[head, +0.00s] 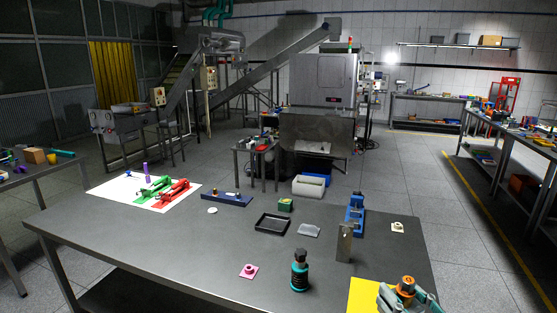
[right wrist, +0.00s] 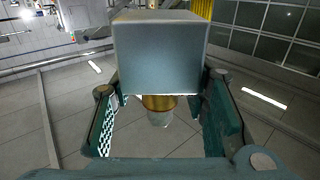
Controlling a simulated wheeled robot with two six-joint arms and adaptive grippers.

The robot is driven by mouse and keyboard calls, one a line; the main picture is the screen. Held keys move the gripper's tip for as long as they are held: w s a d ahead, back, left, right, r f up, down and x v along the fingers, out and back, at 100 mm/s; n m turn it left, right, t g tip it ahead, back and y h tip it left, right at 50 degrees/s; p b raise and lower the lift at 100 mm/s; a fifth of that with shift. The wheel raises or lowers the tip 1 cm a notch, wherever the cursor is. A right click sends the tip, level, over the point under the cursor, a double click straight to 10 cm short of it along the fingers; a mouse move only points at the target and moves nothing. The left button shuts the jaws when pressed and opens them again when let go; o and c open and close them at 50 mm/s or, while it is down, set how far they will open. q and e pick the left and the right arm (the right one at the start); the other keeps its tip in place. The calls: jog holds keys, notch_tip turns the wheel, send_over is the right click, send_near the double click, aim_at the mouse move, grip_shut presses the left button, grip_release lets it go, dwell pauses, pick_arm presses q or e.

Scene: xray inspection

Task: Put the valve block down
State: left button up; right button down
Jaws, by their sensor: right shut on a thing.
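The valve block shows in the right wrist view as a grey, box-shaped block (right wrist: 160,58) with a brass fitting (right wrist: 158,103) on it. My right gripper (right wrist: 160,100) is shut on it, with a teal finger on each side. In the head view my right gripper (head: 406,297) is at the bottom right, beside a yellow sheet (head: 363,295) at the table's front right corner. The orange-brown top of the held block (head: 407,283) shows between the fingers; the rest is largely hidden. I cannot tell whether it touches the table. My left gripper is not in view.
On the dark table (head: 190,245) stand a teal-black bottle (head: 299,272), a metal upright block (head: 345,243) and a blue fixture (head: 355,213). A black tray (head: 272,224), a pink piece (head: 249,271) and a white piece (head: 397,227) lie about. The table's front left is clear.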

jog(key=s+a+f+n+g+y, duration=0.1)
jog(key=s+a+f, duration=0.3)
jog(key=s, duration=0.4)
jog(key=shift+s+f+n+y, duration=0.15)
jog(key=shift+f+n+y, duration=0.25)
jog(key=shift+f+y, duration=0.4)
jog(key=shift+a, duration=0.15)
